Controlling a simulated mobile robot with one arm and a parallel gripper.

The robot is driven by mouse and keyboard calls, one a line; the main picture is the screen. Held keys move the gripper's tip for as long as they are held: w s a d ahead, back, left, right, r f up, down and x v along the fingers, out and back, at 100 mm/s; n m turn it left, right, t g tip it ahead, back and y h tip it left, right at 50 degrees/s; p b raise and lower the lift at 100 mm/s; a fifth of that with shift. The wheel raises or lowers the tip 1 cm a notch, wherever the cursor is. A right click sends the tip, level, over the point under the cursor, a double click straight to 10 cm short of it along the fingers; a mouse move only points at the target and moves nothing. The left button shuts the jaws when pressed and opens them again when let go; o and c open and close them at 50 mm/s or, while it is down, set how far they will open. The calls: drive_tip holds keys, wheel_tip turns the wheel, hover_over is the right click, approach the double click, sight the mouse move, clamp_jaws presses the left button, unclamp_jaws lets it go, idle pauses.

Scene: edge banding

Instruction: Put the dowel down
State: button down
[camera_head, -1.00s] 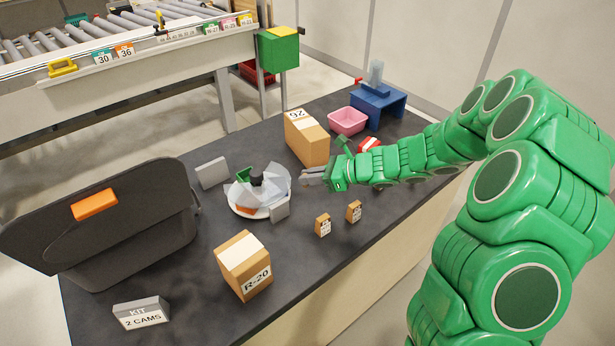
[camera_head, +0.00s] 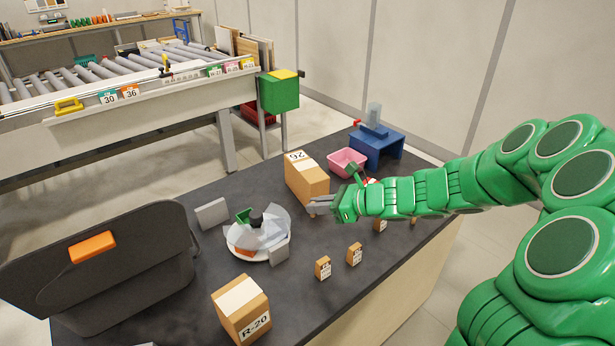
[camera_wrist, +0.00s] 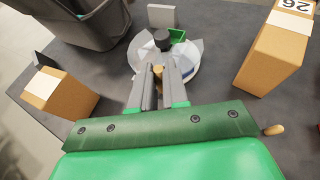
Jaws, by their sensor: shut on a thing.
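My gripper (camera_head: 313,207) is above the dark table, between the white round dish (camera_head: 236,247) and the box marked 26 (camera_head: 312,185). In the wrist view my gripper (camera_wrist: 158,75) has its two grey fingers close together with a small brown piece (camera_wrist: 158,70) between them, which looks like the dowel. Most of it is hidden by the fingers, and it cannot be made out in the head view. A tan rounded peg (camera_wrist: 274,130) also shows beside the gripper's right edge in the wrist view; what it rests on is unclear.
The dish holds clear fan-like pieces, with a grey block (camera_head: 278,254) beside it. The R-20 box (camera_head: 242,308), small tan boxes (camera_head: 354,254), a dark case (camera_head: 110,275), a pink bin (camera_head: 347,162) and a blue stand (camera_head: 377,145) share the table. Bare tabletop lies right of the dish.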

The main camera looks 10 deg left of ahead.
drive_tip(key=w+a+r+m+t+h, duration=0.2)
drive_tip(key=w+r+m+t, duration=0.1)
drive_tip(key=w+r, duration=0.9)
hover_over(308, 168)
drive_tip(key=s, duration=0.1)
wheel_tip(308, 168, down, 10)
drive_tip(key=shift+f, duration=0.15)
drive_tip(key=shift+w+f, duration=0.4)
drive_tip(key=shift+f, duration=1.6)
drive_tip(key=c, duration=1.1)
unclamp_jaws()
drive_tip(key=shift+f, duration=0.1)
